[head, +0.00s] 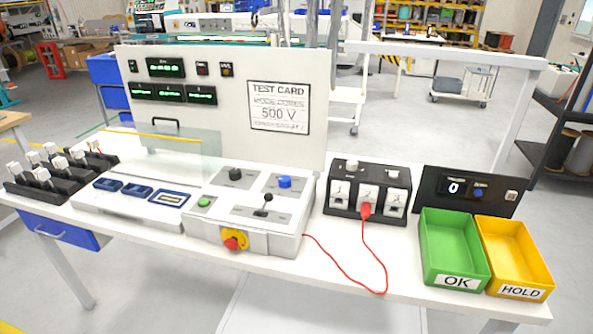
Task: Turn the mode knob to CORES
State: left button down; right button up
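A light grey control box (205,232) stands at the middle of the bench. Its sloped top carries a black knob (235,174), a blue knob (284,182), a green button (204,202) and a black lever (266,200). The knob labels are too small to read, so I cannot tell which one is the mode knob or where either points. A test card (280,107) on the upright panel shows a mode line, which seems to read CORES, and 500 V. Neither of my grippers is in view.
A red emergency button (232,243) sits on the box's front. To the right are a black socket block (343,212) with a red plug and cable (343,271), a counter display (431,190), a green OK bin (432,264) and a yellow HOLD bin (497,270). A clear guard (180,154) stands left.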

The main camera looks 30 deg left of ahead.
aim_at(235, 173)
jog(key=u, duration=1.3)
